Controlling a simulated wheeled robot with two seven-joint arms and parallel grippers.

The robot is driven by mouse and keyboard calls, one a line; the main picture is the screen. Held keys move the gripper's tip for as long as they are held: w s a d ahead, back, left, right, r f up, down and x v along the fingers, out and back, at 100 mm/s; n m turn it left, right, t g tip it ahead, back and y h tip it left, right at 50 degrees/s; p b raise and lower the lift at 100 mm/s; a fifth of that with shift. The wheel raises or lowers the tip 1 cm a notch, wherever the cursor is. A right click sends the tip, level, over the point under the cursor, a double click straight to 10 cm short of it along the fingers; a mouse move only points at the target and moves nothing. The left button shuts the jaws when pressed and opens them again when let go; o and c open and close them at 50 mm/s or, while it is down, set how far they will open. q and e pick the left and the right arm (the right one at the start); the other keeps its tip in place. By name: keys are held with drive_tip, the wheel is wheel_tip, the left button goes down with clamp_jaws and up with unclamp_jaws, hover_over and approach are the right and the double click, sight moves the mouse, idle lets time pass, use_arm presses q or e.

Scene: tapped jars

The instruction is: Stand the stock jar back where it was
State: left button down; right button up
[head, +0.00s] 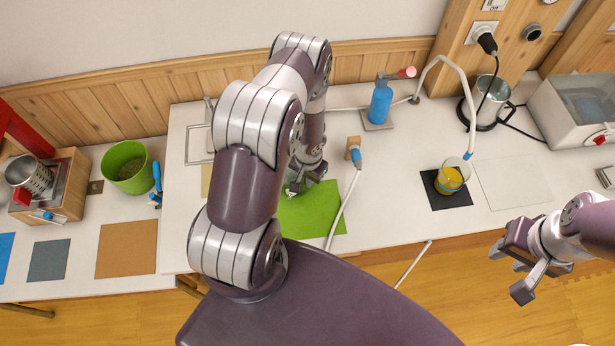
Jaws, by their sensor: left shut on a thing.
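My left gripper (303,184) is over the upper left of a green mat (315,215). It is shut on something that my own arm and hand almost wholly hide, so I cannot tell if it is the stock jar. A blue jar (381,104) stands upright on a small grey mat at the back, below a red-ended tap part (406,73). A glass jar with yellow liquid (450,177) stands on a black mat (437,200); a blue-tipped hose end reaches its rim. My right gripper (509,269) is open and empty, in front of the table's front edge.
A white hose (343,212) with a blue fitting (356,157) crosses the table by the green mat. A pale mat (512,182), a steel jug (484,105) and a water basin (580,105) are at right. A green pot (127,166) stands at left.

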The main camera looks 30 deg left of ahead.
use_arm(q)
drive_tip(key=shift+f+b, duration=0.3)
drive_tip(key=shift+f, duration=0.05)
idle(0.3)
drive_tip(key=c, duration=1.2)
unclamp_jaws()
drive_tip(key=shift+r, duration=0.2)
wheel_tip(320, 180, up, 8)
drive_tip(key=p, duration=0.6)
drive_tip(key=shift+d+f+p, duration=0.15)
drive_tip(key=shift+p, duration=0.2)
